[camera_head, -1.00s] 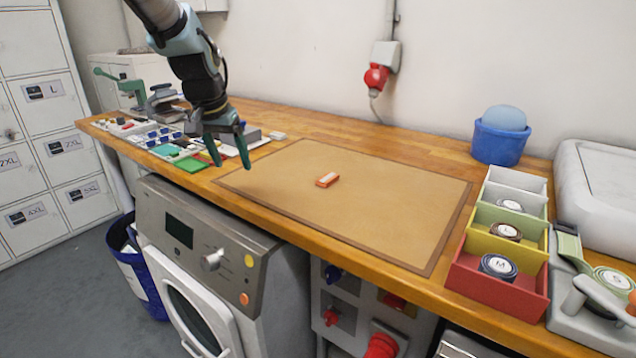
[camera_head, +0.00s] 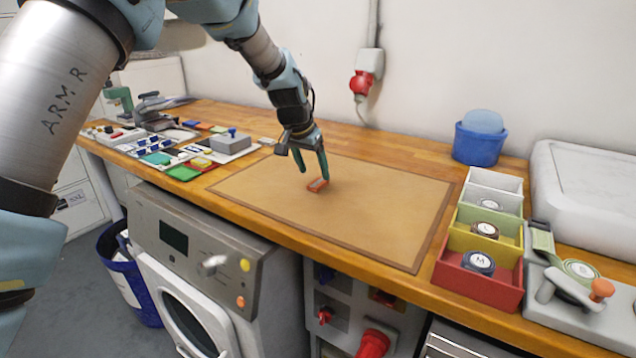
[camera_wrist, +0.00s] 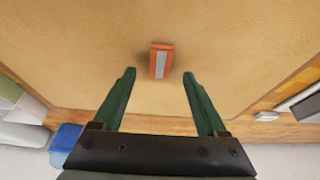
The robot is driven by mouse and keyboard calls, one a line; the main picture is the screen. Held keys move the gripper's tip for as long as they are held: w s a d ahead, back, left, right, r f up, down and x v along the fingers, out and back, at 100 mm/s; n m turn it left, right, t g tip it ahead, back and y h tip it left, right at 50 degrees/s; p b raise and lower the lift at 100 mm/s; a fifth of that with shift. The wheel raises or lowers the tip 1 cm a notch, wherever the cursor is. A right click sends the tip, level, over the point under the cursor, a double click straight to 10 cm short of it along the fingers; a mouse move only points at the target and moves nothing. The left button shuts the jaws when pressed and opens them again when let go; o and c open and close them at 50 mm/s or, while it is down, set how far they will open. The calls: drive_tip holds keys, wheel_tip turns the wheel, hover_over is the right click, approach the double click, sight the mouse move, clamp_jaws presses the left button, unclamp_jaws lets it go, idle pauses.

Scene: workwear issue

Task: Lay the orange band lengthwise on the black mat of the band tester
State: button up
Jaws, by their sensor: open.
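The orange band (camera_head: 317,185) is a small block-like piece with a pale strip along its top. It lies on the tan board, and in the wrist view the band (camera_wrist: 169,62) shows just beyond the fingertips. My gripper (camera_head: 313,173) is open and points down over the band. In the wrist view my gripper (camera_wrist: 158,73) has its two green fingers well apart, with nothing between them. I cannot clearly make out the band tester or its black mat; a dark-topped grey thing (camera_wrist: 302,103) shows at the right edge of the wrist view.
The tan board (camera_head: 385,215) is otherwise clear. Left of it are a grey block (camera_head: 231,144) and several small coloured parts. To the right stand a blue tub (camera_head: 478,146), coloured bins with rolls (camera_head: 470,285) and a grey device with an orange knob (camera_head: 602,290).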

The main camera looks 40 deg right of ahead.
sight(318, 182)
drive_tip(key=shift+p+x, duration=0.65)
drive_tip(key=shift+x, duration=1.35)
drive_tip(key=shift+d, duration=0.1)
drive_tip(key=shift+c, duration=0.2)
clamp_jaws()
